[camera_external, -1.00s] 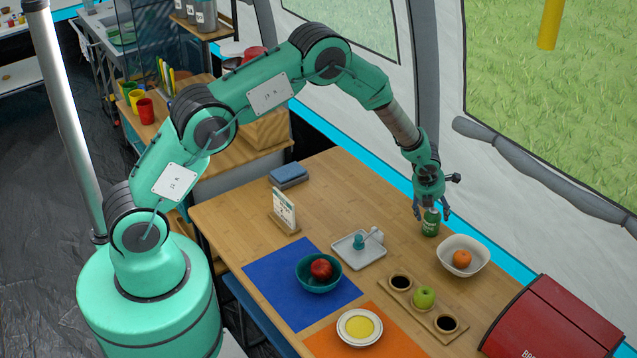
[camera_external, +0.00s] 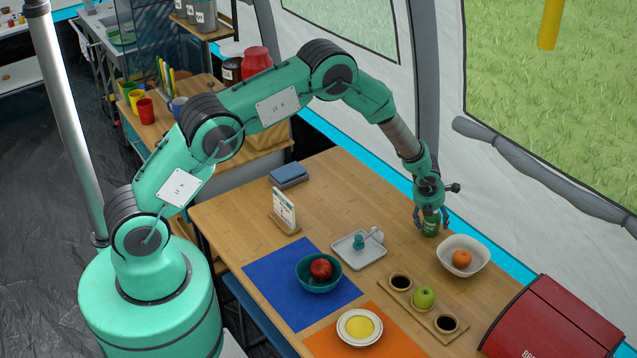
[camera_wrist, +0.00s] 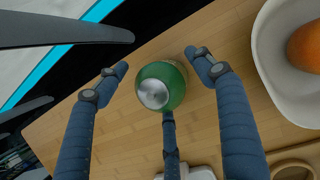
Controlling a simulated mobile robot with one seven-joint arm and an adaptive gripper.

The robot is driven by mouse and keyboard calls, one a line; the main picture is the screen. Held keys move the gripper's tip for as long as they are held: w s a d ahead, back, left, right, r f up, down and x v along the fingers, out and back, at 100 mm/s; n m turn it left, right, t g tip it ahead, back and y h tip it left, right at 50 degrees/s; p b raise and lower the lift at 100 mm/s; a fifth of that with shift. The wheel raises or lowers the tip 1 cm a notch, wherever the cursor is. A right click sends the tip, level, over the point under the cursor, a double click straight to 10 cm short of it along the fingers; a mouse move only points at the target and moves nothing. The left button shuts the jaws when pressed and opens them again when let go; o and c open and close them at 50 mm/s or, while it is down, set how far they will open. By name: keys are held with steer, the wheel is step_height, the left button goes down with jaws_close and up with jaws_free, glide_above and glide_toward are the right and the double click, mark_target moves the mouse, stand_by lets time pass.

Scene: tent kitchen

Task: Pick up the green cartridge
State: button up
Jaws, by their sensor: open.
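The green cartridge (camera_external: 430,227) stands upright on the wooden table, close to the far edge. In the wrist view its round silver-capped top (camera_wrist: 161,86) lies between my fingers. My gripper (camera_external: 432,222) points down over the cartridge, with its fingers on either side of it. In the wrist view the left and right fingertips of my gripper (camera_wrist: 160,68) stand apart from the cartridge with small gaps. A third finger (camera_wrist: 170,140) reaches up to the cartridge's lower edge; I cannot tell whether it touches.
A white bowl (camera_external: 484,248) with an orange (camera_external: 462,259) stands just right of the cartridge. A grey tray (camera_external: 358,262) lies to the left.

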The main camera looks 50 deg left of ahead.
steer(key=shift+c, duration=0.3)
steer(key=c, duration=1.2)
steer(key=shift+r, duration=0.15)
steer(key=shift+r+p, duration=1)
steer(key=shift+r, duration=3.9)
